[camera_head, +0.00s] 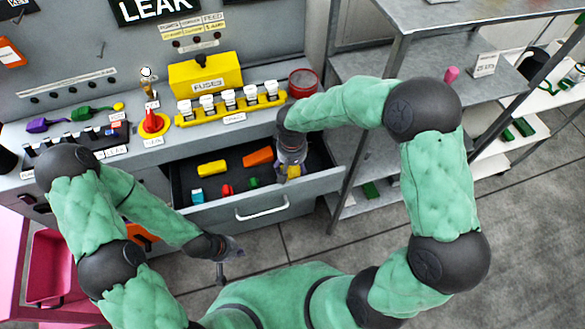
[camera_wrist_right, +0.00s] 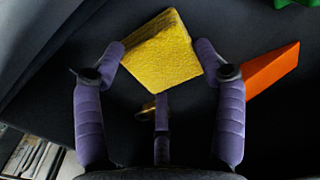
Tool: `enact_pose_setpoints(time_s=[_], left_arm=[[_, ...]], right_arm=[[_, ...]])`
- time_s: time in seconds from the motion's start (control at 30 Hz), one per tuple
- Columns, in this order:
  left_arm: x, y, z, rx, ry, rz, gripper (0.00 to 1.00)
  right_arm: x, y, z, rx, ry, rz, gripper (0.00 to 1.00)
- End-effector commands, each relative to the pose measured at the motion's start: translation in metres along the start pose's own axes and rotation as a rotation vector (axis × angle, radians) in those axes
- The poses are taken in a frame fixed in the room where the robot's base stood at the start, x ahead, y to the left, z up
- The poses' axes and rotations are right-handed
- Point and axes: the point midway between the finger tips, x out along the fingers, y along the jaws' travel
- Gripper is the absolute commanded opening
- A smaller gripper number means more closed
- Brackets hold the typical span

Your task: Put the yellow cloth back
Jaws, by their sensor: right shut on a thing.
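The yellow cloth (camera_wrist_right: 162,55) looks like a folded square pad in the right wrist view. My right gripper (camera_wrist_right: 163,68) is shut on it, with purple fingers on both its sides. In the head view the cloth (camera_head: 293,171) shows under my right gripper (camera_head: 290,160) at the right end of the open drawer (camera_head: 262,208). I cannot tell whether it touches the drawer floor. My left gripper (camera_head: 228,250) hangs in front of the drawer, apart from it; its fingers are too small to read.
The drawer also holds an orange wedge (camera_head: 258,156), a yellow block (camera_head: 211,168) and small red (camera_head: 227,190), cyan (camera_head: 197,196) and green pieces. Above is a counter with a yellow fuse box (camera_head: 206,76) and a red round container (camera_head: 302,83). Metal shelves (camera_head: 365,65) stand at right.

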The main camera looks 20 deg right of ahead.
Motion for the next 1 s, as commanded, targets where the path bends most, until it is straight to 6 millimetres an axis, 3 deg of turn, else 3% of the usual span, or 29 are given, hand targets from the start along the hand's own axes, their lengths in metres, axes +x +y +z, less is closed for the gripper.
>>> enact_pose_setpoints(time_s=[0.13,0.17,0.2,0.23,0.67,1.0], left_arm=[[-0.001,0.000,0.000,0.000,0.000,0.000,0.00],[-0.002,0.000,0.000,0.000,0.001,0.000,0.00],[-0.002,0.000,0.000,0.000,0.001,0.000,0.00],[-0.002,0.000,0.000,0.000,0.001,0.000,0.00],[-0.003,0.001,0.000,0.000,0.000,0.000,0.00],[-0.024,0.009,0.001,0.000,0.000,0.000,0.00]], right_arm=[[0.001,0.000,0.002,0.000,-0.005,0.000,0.45],[0.001,0.000,0.002,0.000,-0.006,0.000,0.79],[0.001,0.000,0.002,0.000,-0.006,0.000,0.91],[0.001,0.000,0.002,0.000,-0.006,0.000,0.94],[-0.002,0.000,0.001,0.000,-0.004,0.000,0.94],[-0.031,0.003,-0.005,0.001,-0.002,-0.001,0.94]])
